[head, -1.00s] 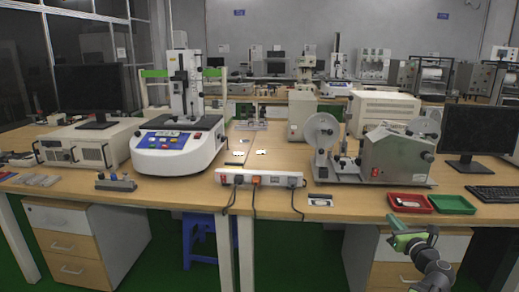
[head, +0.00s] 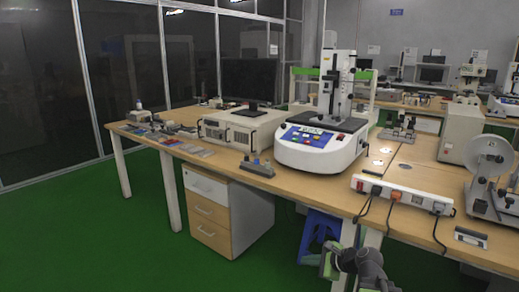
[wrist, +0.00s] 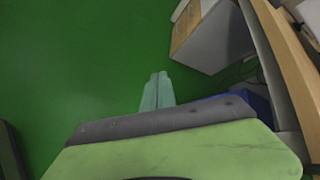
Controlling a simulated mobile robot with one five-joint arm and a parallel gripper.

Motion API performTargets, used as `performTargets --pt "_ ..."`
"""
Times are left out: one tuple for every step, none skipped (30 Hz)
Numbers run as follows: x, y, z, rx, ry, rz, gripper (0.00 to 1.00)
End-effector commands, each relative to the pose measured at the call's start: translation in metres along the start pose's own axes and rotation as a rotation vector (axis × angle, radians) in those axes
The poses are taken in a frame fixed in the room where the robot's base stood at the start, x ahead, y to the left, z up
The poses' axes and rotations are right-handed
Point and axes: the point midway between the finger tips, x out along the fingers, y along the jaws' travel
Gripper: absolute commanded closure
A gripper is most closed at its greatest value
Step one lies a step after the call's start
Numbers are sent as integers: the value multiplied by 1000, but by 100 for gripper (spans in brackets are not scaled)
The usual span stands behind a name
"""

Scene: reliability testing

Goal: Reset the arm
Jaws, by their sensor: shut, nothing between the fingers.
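My gripper (wrist: 157,92) points down over the green floor in the wrist view. Its two pale fingers lie together and hold nothing. In the head view part of my arm and gripper (head: 330,262) shows at the bottom, in front of the wooden workbench (head: 385,205) and below the level of its top. The fingertips are hard to make out there.
The bench carries a white-and-blue test machine (head: 318,145), a power strip (head: 402,194) along its front edge and a beige instrument (head: 240,132). A drawer cabinet (head: 228,210) and a blue stool (head: 322,232) stand under it. Open green floor (head: 90,240) lies at left.

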Motion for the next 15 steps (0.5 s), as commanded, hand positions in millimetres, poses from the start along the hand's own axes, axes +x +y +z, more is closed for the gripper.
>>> performTargets --pt "18 21 18 -112 8 77 100" --pt "26 34 25 -184 15 124 100" --pt "36 51 34 -283 25 188 100" --pt "42 63 40 -362 33 237 100" --pt "48 76 44 -446 40 290 100" --pt "53 94 48 -568 51 366 100" --pt "55 107 48 -663 59 426 100" --pt "55 118 46 -752 68 484 100" --pt "52 129 39 -864 80 561 100" --pt "47 135 32 -941 89 617 100" --pt "40 140 22 -1012 99 671 100" --pt "30 144 7 -1097 108 744 100" --pt "22 146 -2 -1158 111 799 100" --pt "15 149 -10 -1216 109 853 100" --pt "5 152 -20 -1290 99 923 100"
